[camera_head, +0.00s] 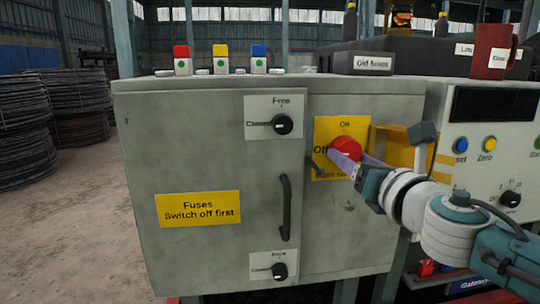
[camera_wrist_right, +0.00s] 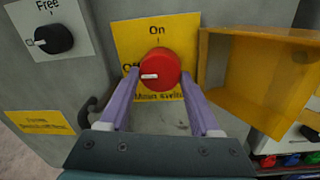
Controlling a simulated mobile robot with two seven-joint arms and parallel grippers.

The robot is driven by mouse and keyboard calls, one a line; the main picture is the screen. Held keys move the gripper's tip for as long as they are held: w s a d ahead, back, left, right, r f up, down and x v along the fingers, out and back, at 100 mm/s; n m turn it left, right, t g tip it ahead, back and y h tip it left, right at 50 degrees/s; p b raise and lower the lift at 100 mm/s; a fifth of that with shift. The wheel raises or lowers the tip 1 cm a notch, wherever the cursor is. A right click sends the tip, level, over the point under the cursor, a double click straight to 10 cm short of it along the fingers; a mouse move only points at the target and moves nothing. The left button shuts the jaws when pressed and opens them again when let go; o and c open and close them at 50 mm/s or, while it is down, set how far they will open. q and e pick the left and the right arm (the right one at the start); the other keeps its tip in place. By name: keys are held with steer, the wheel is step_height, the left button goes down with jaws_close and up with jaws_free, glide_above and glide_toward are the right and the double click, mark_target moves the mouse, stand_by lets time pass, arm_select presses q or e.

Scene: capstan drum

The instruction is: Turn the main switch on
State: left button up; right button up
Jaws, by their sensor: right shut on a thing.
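The main switch is a round red knob (camera_head: 345,150) on a yellow plate (camera_head: 327,127) on the grey cabinet's front. The plate has "On" above the knob and "Off" to its left. In the right wrist view the knob (camera_wrist_right: 160,62) shows a white pointer lying level, towards "Off". My right gripper (camera_wrist_right: 160,73) has its two purple fingers on either side of the knob's lower part, shut on it. In the head view the right arm comes in from the right, and the fingers partly cover the knob and plate. My left gripper is not in view.
A yellow open-fronted box or guard (camera_wrist_right: 245,75) stands out just right of the plate, close to my right finger. The cabinet door has black "Free" (camera_head: 282,124) and lower (camera_head: 279,270) knobs and a handle (camera_head: 285,208). A control panel (camera_head: 485,150) stands at right.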

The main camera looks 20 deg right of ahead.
steer(key=c, duration=0.6)
